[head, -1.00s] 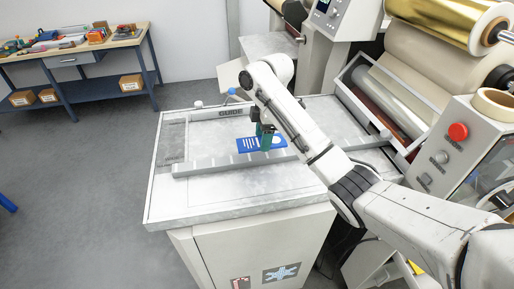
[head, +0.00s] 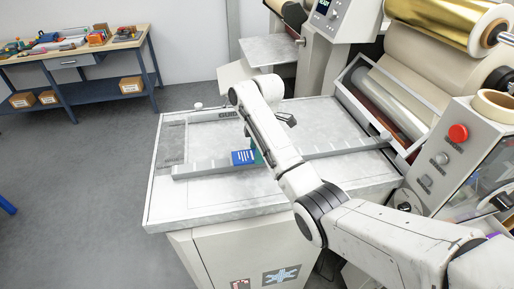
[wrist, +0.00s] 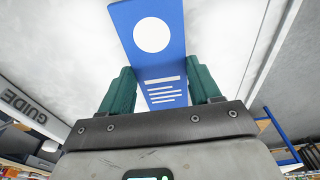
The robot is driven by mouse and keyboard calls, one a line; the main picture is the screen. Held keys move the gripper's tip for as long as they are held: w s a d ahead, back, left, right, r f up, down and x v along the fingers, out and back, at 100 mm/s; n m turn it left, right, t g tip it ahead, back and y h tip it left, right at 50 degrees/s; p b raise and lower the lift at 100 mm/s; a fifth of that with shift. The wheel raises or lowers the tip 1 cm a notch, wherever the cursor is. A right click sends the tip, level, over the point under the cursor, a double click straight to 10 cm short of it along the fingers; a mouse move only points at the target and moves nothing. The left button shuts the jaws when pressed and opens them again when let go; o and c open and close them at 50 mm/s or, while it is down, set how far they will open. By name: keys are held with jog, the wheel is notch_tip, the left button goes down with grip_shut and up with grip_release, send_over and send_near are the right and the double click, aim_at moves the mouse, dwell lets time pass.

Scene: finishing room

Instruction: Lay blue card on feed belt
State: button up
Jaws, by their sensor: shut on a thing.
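The blue card (head: 242,157) shows white lines of print in the head view and sits partly hidden behind my arm. In the wrist view the card (wrist: 158,70) has a white circle and white lines, and stands between the green fingers. My gripper (wrist: 161,80) is shut on it. In the head view my gripper (head: 257,156) is mostly hidden by my arm. The card appears over the long grey bar across the pale feed table (head: 205,198); its height above it is unclear. I cannot tell which part of that top is the belt.
The grey notched bar (head: 205,168) crosses the table, with a strip marked GUIDE (head: 226,114) behind it. Rollers (head: 400,97) and a control box with a red button (head: 458,133) stand on the right. The table's front left is clear.

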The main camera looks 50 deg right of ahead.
jog(key=shift+f, duration=0.2)
jog(key=shift+f, duration=0.15)
jog(key=o, duration=1)
jog(key=r, duration=0.4)
jog(key=d+r, duration=0.1)
jog(key=r, duration=0.1)
jog(key=shift+s+r, duration=0.1)
jog(key=shift+r, duration=0.15)
jog(key=shift+s+d+r, duration=0.1)
jog(key=shift+s+r, duration=0.05)
jog(key=shift+r, duration=1.3)
jog(key=shift+s+r, duration=0.15)
jog(key=shift+r, duration=1.3)
